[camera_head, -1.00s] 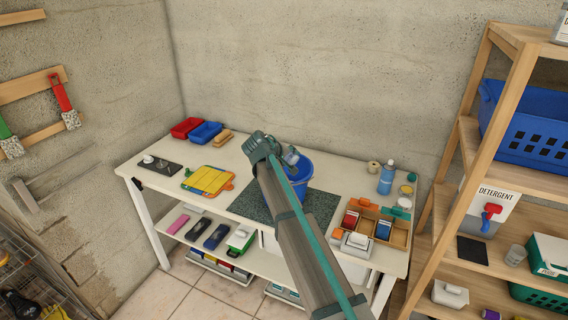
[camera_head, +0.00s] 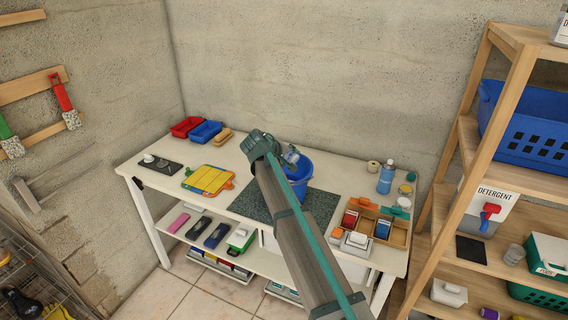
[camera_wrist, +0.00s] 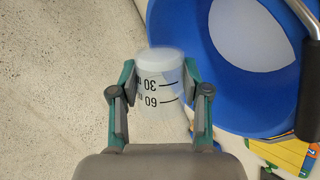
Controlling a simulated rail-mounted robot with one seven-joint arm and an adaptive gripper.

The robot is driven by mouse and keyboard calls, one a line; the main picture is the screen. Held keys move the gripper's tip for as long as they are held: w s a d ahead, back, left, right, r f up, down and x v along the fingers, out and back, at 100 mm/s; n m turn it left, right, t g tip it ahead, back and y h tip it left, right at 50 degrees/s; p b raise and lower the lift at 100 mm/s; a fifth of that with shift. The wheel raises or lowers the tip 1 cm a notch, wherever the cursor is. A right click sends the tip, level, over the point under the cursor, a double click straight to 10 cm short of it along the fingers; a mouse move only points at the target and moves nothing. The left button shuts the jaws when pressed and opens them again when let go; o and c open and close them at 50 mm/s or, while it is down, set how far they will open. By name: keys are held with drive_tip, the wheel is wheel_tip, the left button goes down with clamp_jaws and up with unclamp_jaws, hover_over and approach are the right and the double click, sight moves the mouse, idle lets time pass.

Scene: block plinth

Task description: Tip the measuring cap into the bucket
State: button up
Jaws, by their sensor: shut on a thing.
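The measuring cap (camera_wrist: 158,84) is translucent white with marks reading 30 and 60, upside down in the wrist view. My gripper (camera_wrist: 159,88) is shut on it, one finger on each side. The blue bucket (camera_wrist: 225,112) fills the right of the wrist view, with a pale round area inside. The cap overlaps the bucket's left edge in that view; their exact height difference cannot be told. In the head view the bucket (camera_head: 303,178) stands on a dark speckled mat, partly behind my arm. My gripper (camera_head: 291,156) is by its upper left rim there; the cap is not clear.
The white bench (camera_head: 237,165) also bears a yellow board (camera_head: 208,180), red and blue trays, and a divided wooden box (camera_head: 399,232). A blue bottle (camera_head: 386,178) stands at the back right. A concrete wall is close behind; a wooden shelf (camera_head: 470,190) stands at right.

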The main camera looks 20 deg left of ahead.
drive_tip(key=shift+r+n+h+p, duration=0.35)
drive_tip(key=shift+h+p, duration=0.35)
drive_tip(key=shift+p, duration=0.25)
idle(1.6)
